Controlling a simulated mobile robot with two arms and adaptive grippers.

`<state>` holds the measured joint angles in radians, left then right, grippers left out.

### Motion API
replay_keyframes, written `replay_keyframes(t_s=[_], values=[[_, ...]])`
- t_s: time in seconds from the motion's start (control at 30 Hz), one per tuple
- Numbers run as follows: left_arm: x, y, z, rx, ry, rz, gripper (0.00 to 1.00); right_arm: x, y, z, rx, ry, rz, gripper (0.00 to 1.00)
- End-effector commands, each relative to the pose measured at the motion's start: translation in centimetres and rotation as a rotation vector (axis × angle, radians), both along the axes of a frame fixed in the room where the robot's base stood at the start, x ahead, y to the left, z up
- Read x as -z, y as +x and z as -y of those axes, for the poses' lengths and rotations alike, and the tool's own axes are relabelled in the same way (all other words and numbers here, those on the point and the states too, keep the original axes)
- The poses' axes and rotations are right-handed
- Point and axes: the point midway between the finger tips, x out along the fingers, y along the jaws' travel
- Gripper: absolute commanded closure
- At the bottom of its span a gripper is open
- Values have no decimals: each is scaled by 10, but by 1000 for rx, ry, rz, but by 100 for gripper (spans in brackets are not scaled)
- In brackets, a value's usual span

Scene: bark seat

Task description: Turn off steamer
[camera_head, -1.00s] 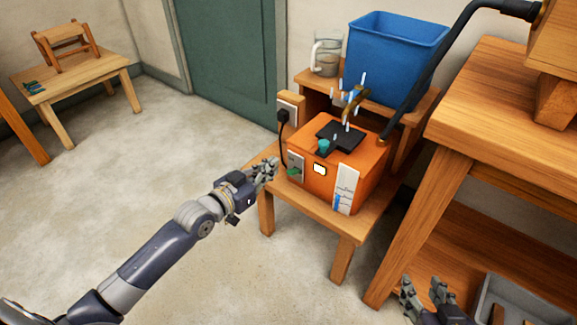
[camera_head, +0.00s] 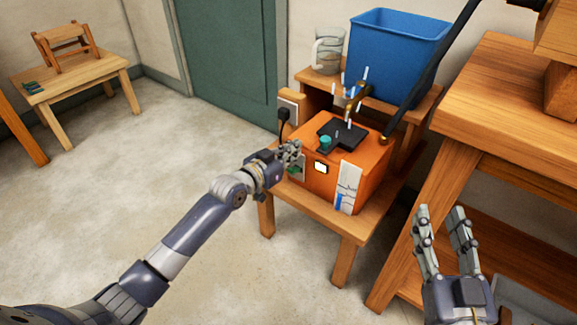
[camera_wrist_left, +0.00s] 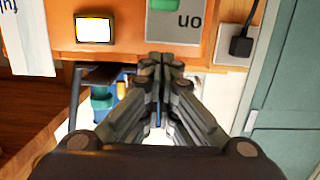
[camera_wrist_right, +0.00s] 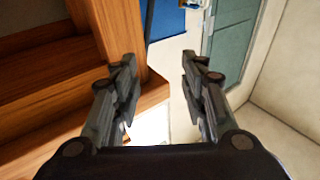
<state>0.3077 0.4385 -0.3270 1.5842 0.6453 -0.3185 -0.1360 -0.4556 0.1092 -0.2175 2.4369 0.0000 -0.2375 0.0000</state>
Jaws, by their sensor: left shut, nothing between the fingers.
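The steamer is an orange box (camera_head: 345,180) on a low wooden stand, with a lit white indicator (camera_head: 320,167) on its front. A grey switch panel (camera_wrist_left: 187,25) with a green switch (camera_wrist_left: 163,4) and the lettering "on", upside down, shows in the left wrist view. My left gripper (camera_head: 292,150) is shut and empty, close in front of the panel; it partly hides the panel in the head view. I cannot tell whether it touches. My right gripper (camera_head: 440,213) is open and empty, right of the stand in the head view.
A blue bin (camera_head: 395,60) and glass jug (camera_head: 328,50) stand behind. A wooden bench (camera_head: 500,110) is at right.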

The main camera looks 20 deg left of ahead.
Motion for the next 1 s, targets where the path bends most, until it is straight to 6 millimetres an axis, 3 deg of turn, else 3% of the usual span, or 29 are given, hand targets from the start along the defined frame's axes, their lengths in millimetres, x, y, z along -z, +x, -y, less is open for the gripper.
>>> replay_keyframes(t_s=[0.3,0.5,1.0], values=[[26,-12,-4,0,0,-1,100,-45,-12,-3,-14,66,243,60],[33,-16,-6,0,-1,0,100,-63,-21,-3,-20,93,338,60],[36,-17,-6,0,0,0,100,-69,-24,-3,-21,102,370,60]])
